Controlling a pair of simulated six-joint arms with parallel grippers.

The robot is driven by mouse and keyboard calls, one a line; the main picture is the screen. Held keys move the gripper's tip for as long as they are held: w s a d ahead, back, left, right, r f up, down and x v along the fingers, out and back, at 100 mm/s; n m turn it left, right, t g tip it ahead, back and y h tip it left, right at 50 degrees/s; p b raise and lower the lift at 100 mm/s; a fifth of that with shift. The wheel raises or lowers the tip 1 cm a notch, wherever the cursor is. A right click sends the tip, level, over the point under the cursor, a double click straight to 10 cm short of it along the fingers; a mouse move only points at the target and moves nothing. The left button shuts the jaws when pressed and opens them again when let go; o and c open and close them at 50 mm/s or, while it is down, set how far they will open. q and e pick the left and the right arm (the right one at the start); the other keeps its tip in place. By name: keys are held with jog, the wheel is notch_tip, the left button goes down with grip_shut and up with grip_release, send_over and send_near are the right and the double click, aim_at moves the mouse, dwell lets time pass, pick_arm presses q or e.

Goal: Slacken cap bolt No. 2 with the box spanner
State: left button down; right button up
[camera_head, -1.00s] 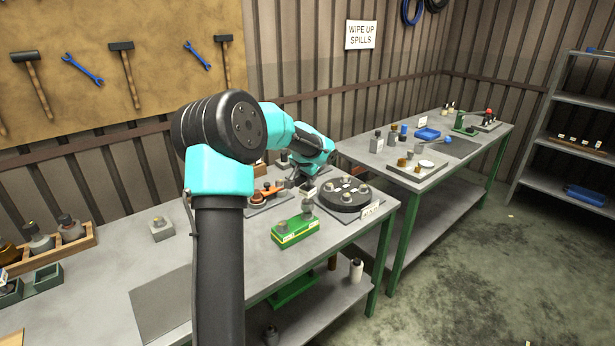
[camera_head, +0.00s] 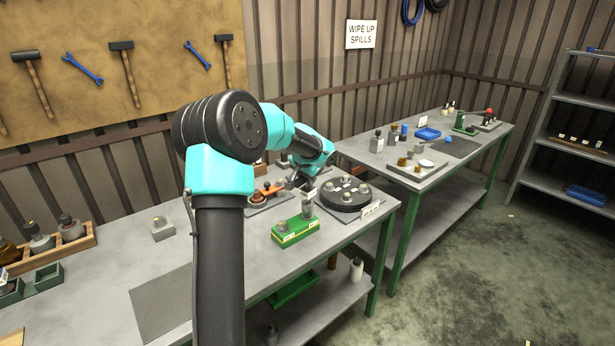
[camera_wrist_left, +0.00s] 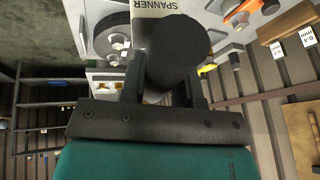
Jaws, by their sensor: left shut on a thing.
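My left gripper (camera_head: 300,182) is over the bench beside the black round flange (camera_head: 345,193), which carries several grey cap bolts. In the left wrist view its fingers (camera_wrist_left: 166,88) are shut on a dark cylinder, the box spanner (camera_wrist_left: 178,48), seen nearly end-on. A placard reading SPANNER (camera_wrist_left: 166,14) shows behind it, and part of the flange (camera_wrist_left: 110,36) is to its left. In the head view the held spanner is hard to make out. I cannot read which bolt is No. 2. My right gripper is out of view.
A green block (camera_head: 294,233) with grey cylindrical parts stands in front of the gripper. An orange-topped fixture (camera_head: 268,190) is to its left. A small grey block (camera_head: 161,228) and a wooden rack (camera_head: 82,240) are further left. The front bench has clear room between them.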

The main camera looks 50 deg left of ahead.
pick_arm(q)
jog(key=shift+f, duration=1.45)
jog(key=shift+n+g+y, duration=0.6)
jog(key=shift+n+y, duration=0.1)
jog(key=shift+n, duration=1.5)
jog(key=shift+n+g+y, duration=0.3)
jog(key=shift+n+g, duration=0.4)
jog(key=shift+n, duration=1.5)
jog(key=shift+n+g, duration=1.2)
jog(key=shift+n, duration=1)
jog(key=shift+n+g, duration=0.9)
jog(key=shift+n, duration=1.4)
jog(key=shift+m, duration=0.3)
jog(key=shift+r, duration=0.1)
